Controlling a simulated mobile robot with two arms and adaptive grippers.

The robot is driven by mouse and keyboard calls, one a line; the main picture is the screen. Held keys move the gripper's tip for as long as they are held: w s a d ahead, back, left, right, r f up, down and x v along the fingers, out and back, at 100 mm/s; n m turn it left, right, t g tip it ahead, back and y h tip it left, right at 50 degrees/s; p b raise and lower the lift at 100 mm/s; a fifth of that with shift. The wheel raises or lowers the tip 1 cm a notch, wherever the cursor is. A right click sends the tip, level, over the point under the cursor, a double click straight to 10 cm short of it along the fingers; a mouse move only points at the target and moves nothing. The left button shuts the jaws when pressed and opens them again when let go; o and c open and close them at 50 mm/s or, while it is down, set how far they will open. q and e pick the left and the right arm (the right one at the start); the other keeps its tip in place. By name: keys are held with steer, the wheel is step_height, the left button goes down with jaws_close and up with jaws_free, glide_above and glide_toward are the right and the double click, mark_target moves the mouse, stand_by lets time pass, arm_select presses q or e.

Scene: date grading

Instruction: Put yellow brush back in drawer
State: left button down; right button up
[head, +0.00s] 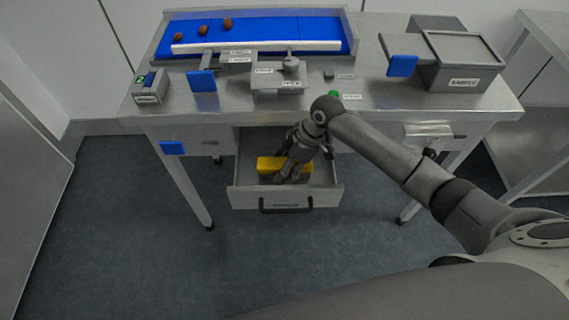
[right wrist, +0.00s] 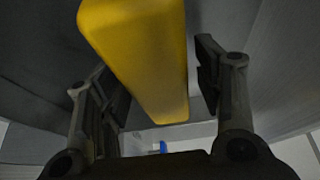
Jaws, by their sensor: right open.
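The yellow brush (head: 267,163) lies across the inside of the open drawer (head: 247,196) under the table, in the head view. My right gripper (head: 288,174) reaches down into the drawer at the brush and hides its middle. In the right wrist view the yellow block of the brush (right wrist: 145,55) passes between the two spread fingers of my right gripper (right wrist: 157,85). Gaps show beside it, so the fingers are open and not clamped on it. The brush's underside is hidden. My left gripper is not in view.
The steel table (head: 380,105) carries a blue belt (head: 270,28) with several dates, a box labelled sample (head: 462,70), a small switch box (head: 150,88) and blue paddles. The drawer handle (head: 286,205) faces me. The floor in front is clear.

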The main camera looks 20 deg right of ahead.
steer(key=v, duration=1.2)
steer(key=shift+r, duration=0.15)
stand_by(0.9)
